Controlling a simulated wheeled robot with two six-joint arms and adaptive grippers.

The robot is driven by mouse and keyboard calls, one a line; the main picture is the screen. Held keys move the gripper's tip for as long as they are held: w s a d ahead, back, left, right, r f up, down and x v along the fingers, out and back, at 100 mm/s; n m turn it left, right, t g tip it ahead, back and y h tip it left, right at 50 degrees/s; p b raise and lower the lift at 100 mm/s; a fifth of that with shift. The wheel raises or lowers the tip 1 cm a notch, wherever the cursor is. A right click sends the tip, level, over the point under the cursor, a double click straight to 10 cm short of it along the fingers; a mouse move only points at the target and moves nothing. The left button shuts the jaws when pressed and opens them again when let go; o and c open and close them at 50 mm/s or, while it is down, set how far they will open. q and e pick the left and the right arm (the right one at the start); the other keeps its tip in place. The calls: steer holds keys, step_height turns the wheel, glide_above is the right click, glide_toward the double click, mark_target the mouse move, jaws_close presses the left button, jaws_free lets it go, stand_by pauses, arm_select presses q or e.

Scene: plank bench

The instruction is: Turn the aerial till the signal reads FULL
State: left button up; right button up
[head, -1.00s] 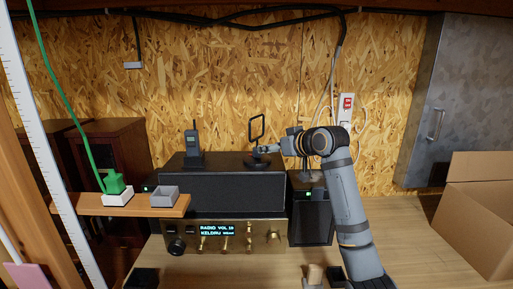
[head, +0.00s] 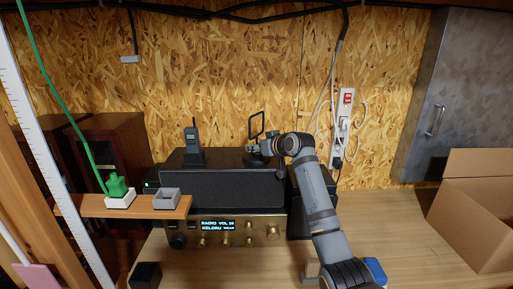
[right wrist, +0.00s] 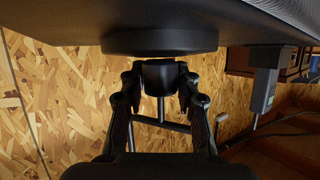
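The aerial (head: 257,125) is a dark square loop on a round base, standing on the black cabinet above the radio. The radio's display (head: 218,225) shows RADIO VOL and KELDRU, with a small word that looks like WEAK. My right gripper (head: 257,148) is at the aerial's foot, below the loop. In the right wrist view, which looks upside down, the gripper's fingers (right wrist: 160,88) straddle the aerial's dark hub (right wrist: 160,76), under its wide disc. Whether both fingers press on the hub is unclear. My left gripper is out of view.
A handheld phone (head: 193,145) stands left of the aerial on the cabinet. A wooden shelf (head: 85,207) holds a grey tray (head: 166,198) and a green plug (head: 117,186). A cardboard box (head: 470,220) stands at right. Cables and a socket strip (head: 345,115) are on the wall behind.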

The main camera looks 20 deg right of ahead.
steer(key=c, duration=0.5)
jaws_close()
steer(key=shift+a+r+m+h+p, duration=0.1)
steer(key=shift+r+m+h+p, duration=0.05)
steer(key=shift+m+h+p, duration=1.05)
steer(key=m+h, duration=0.2)
steer(key=h, duration=0.1)
steer(key=m+h, duration=0.3)
steer(key=m+g+h+b, duration=0.2)
steer(key=m+h, duration=0.1)
steer(key=shift+f+h, duration=0.2)
steer(key=shift+h, duration=0.1)
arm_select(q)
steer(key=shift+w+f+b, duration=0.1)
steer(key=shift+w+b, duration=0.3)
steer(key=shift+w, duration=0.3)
arm_select(e)
steer(key=shift+d+r+m+g+h, duration=0.1)
steer(key=shift+d+m+g+h, duration=0.1)
steer(key=shift+m+g+h, duration=0.7)
steer(key=shift+s+m, duration=0.1)
steer(key=shift+m, duration=0.2)
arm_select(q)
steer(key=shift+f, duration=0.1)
arm_select(e)
steer(key=o, duration=1.1)
jaws_free()
